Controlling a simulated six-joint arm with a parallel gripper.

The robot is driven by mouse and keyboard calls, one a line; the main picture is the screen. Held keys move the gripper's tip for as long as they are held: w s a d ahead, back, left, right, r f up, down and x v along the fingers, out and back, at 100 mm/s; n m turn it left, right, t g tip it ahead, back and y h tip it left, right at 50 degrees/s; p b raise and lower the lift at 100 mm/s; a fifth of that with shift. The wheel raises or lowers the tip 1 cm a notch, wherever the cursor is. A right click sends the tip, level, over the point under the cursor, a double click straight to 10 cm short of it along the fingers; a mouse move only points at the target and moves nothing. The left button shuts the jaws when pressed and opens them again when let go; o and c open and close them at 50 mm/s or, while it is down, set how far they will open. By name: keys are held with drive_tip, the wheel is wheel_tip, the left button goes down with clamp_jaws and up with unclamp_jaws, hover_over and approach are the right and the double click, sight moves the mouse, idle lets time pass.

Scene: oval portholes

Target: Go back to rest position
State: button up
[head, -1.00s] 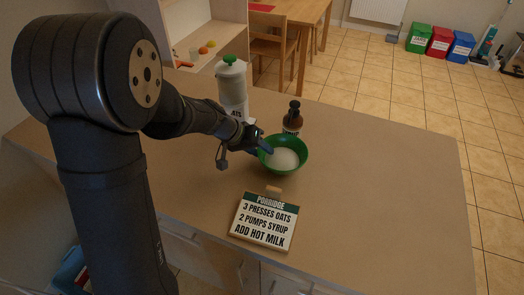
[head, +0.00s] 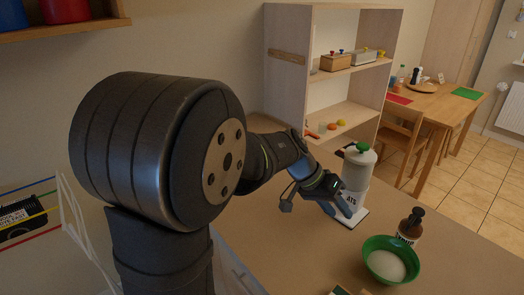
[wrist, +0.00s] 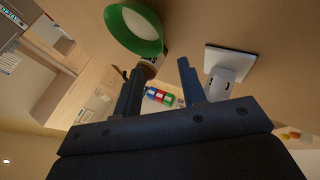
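My gripper (head: 337,203) is in front of the white oats dispenser with a green top (head: 357,180), left of the green bowl (head: 390,240). In the wrist view my gripper (wrist: 157,76) has its two fingers apart with nothing between them. The bowl holds something white and also shows at the top of the wrist view (wrist: 136,50). The dispenser's white base (wrist: 228,62) is right of the fingers there. A dark-topped brown syrup bottle (head: 408,226) stands just behind the bowl.
The recipe sign (head: 340,291) is cut off at the bottom edge. A wooden shelf (head: 285,70) stands behind the counter, with a dining table (head: 432,105) farther back. The counter left of the bowl (head: 300,250) is clear.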

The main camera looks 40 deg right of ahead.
sight(368, 248)
drive_tip(key=shift+s+f, duration=0.1)
drive_tip(key=x, duration=1.7)
drive_tip(key=shift+f, duration=0.1)
